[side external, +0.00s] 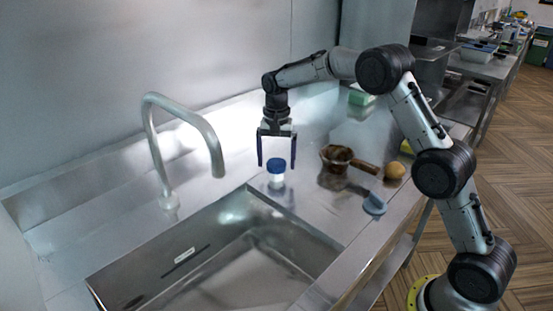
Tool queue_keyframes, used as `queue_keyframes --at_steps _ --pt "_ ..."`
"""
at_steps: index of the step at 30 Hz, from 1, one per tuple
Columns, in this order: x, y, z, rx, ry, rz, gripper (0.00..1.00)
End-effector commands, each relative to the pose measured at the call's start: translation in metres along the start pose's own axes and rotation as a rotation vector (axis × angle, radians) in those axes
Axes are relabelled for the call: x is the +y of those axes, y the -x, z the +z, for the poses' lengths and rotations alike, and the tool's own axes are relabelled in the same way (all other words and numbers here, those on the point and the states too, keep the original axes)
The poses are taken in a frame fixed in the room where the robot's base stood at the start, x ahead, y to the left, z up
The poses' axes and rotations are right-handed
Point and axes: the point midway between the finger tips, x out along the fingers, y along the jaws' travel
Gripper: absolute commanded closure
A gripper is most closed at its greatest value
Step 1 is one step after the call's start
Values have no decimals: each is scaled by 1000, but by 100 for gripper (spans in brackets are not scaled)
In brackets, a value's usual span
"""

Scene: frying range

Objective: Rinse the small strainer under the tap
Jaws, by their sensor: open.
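A small brown bowl-shaped item with a wooden handle (337,157), perhaps the strainer, lies on the steel counter right of my gripper. Its handle points right; I cannot make out any mesh. The grey curved tap (183,112) stands at the left, its spout over the sink's back edge. The steel sink (215,262) is in front of it and looks empty. My gripper (277,164) points down, open and with nothing held, its fingers on either side of the top of a small blue-capped jar (276,181) in this view. I cannot tell whether they touch it.
A blue round item with a handle (375,204) lies near the counter's front edge. A tan round item (394,170) sits beside the brown handle. A green item (360,97) is at the back. A wall closes off the rear; the counter left of the tap is clear.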

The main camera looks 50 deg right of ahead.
Motion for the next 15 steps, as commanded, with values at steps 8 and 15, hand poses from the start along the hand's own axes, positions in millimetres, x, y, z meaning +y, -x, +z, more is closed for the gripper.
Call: queue_keyframes --at_steps 8,15 --pt "0 0 0 -1 0 1 25" --pt "0 0 0 -1 0 1 68"
